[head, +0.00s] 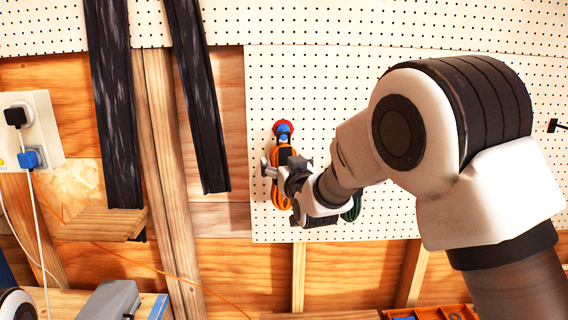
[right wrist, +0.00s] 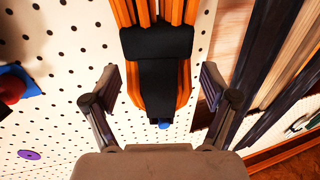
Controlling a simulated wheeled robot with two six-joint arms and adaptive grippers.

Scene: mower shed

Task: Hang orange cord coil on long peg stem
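The orange cord coil (head: 277,190) is upright against the white pegboard, and my right gripper (head: 276,168) partly hides it. In the right wrist view the coil (right wrist: 183,80) has a black strap around its strands and lies between my spread right fingers (right wrist: 158,85). Small gaps show between each finger and the coil. A red and blue peg end (head: 283,128) shows just above the coil; I cannot tell how the coil is supported there. Another red and blue piece (right wrist: 14,86) shows at the left of the wrist view. My left gripper is not in view.
A green cord (head: 351,208) hangs to the right, partly behind my right arm. Dark long strips (head: 115,100) hang on the left. A socket panel (head: 42,130) with plugs is at the far left. The pegboard (head: 330,80) is bare above the coil.

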